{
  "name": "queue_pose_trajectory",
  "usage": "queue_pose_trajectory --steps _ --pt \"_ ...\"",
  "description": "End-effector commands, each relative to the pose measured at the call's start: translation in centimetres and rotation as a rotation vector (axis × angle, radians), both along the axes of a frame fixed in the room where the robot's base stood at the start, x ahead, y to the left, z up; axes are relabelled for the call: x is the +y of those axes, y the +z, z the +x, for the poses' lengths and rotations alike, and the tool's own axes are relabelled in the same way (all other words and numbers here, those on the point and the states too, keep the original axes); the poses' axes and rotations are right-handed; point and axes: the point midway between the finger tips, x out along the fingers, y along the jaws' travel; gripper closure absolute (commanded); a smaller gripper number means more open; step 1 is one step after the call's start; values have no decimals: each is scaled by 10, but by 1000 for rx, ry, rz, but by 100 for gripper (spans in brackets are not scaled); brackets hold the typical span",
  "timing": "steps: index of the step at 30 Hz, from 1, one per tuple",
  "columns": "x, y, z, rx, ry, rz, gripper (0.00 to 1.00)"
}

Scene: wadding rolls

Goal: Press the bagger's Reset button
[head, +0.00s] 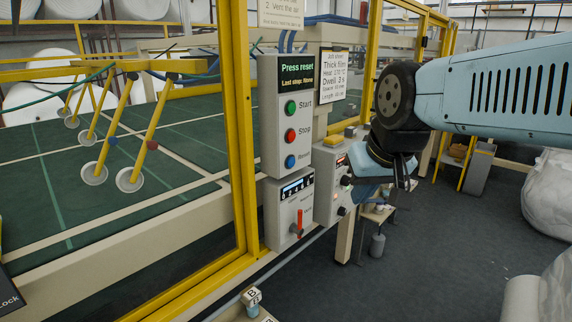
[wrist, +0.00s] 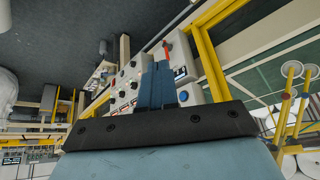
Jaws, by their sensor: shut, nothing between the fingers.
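The bagger's button panel (head: 270,145) is a grey box with a lit screen (head: 297,75) reading "Press reset". Below the screen are a green Start button (head: 291,107), a red Stop button (head: 290,135) and, lowest, the blue Reset button (head: 290,161). My gripper (head: 364,191) is to the right of the panel, apart from the Reset button, partly in front of another control box. In the wrist view its dark blue fingers (wrist: 159,68) are shut and empty. There the blue Reset button (wrist: 183,96) shows just right of the fingers, which hide part of the boxes.
Below the panel is a box with a red lever (head: 299,222). A knobbed control box (head: 328,185) stands right of it. A yellow-framed guard (head: 243,120) borders the panel on the left. A notice (head: 333,75) hangs above right. Open floor (head: 430,260) lies at lower right.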

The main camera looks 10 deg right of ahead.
Motion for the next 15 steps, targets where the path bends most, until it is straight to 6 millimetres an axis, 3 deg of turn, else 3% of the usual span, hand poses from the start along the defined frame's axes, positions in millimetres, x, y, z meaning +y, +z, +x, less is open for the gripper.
queue_pose_trajectory --steps 5,15 --pt "14 -6 40 25 -105 153 100" --pt "30 -27 147 56 -451 542 100"
